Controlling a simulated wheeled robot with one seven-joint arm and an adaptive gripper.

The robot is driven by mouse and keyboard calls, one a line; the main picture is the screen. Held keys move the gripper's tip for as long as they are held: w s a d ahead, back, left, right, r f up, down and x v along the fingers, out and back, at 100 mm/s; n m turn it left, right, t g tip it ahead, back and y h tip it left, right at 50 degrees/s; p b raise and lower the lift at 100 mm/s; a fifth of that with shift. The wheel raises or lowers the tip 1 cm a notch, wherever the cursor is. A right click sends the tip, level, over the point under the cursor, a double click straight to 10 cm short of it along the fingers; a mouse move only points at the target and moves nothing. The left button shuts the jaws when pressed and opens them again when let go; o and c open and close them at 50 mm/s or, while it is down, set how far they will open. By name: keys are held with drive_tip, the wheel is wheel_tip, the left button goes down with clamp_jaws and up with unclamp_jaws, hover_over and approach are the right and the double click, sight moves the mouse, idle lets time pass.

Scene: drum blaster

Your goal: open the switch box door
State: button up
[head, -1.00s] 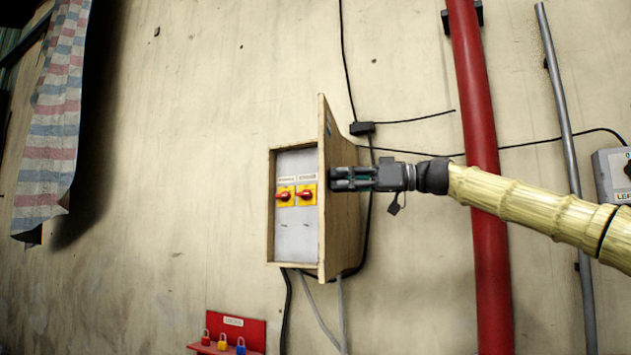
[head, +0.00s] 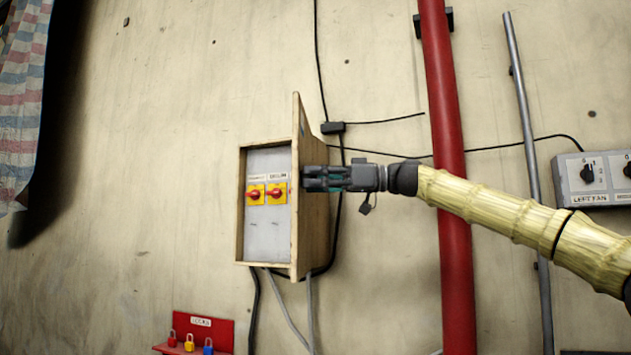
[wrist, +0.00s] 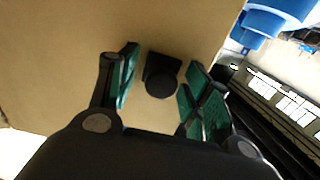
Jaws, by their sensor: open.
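Whether the fingers touch the knob I cannot tell.
A red vertical pipe (head: 447,150) runs behind my arm, with a grey pipe (head: 530,150) further right. A grey switch unit (head: 590,180) is at the right. A red padlock rack (head: 215,333) is below. The wall left of the box is clear.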

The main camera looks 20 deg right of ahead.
drive_tip(key=shift+s+d, duration=0.1)
drive_tip(key=v, duration=1.2)
drive_tip(key=shift+w, duration=0.2)
